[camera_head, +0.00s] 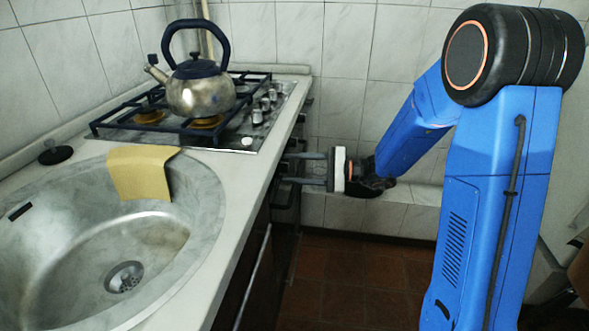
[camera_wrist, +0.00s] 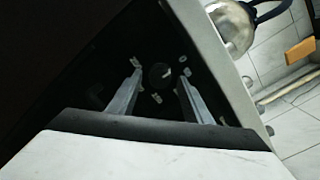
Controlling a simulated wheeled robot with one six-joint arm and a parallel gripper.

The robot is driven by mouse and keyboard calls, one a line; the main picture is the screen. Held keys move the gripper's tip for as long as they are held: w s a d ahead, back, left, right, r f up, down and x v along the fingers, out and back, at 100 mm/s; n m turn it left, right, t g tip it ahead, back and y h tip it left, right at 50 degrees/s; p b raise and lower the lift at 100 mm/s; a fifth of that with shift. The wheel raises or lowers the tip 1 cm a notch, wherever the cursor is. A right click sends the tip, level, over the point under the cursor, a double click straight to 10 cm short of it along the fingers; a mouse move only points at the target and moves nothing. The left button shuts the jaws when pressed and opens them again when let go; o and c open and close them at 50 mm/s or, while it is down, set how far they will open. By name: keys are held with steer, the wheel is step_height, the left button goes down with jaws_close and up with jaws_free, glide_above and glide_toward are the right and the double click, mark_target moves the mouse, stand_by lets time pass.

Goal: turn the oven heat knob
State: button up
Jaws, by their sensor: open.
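The oven heat knob (camera_wrist: 160,76) is a dark round knob on the black oven front panel, with pale markings around it in the wrist view. My gripper (camera_wrist: 159,80) is open, with one grey finger on each side of the knob. I cannot tell whether the fingers touch the knob or the panel. In the head view my gripper (camera_head: 284,168) reaches left to the oven front just below the counter edge. The knob itself cannot be made out clearly there.
A gas hob (camera_head: 228,137) with a metal kettle (camera_head: 199,95) stands on the counter above the oven. A yellow cloth (camera_head: 142,172) hangs over the sink (camera_head: 65,235) rim. The tiled floor (camera_head: 345,285) is clear.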

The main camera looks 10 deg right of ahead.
steer(key=c, duration=1.1)
steer(key=shift+o, duration=0.2)
steer(key=shift+m, duration=0.3)
steer(key=shift+f+m, duration=0.1)
steer(key=shift+m, duration=2.6)
steer(key=o, duration=1.1)
steer(key=shift+c, duration=0.2)
steer(key=shift+d, duration=0.1)
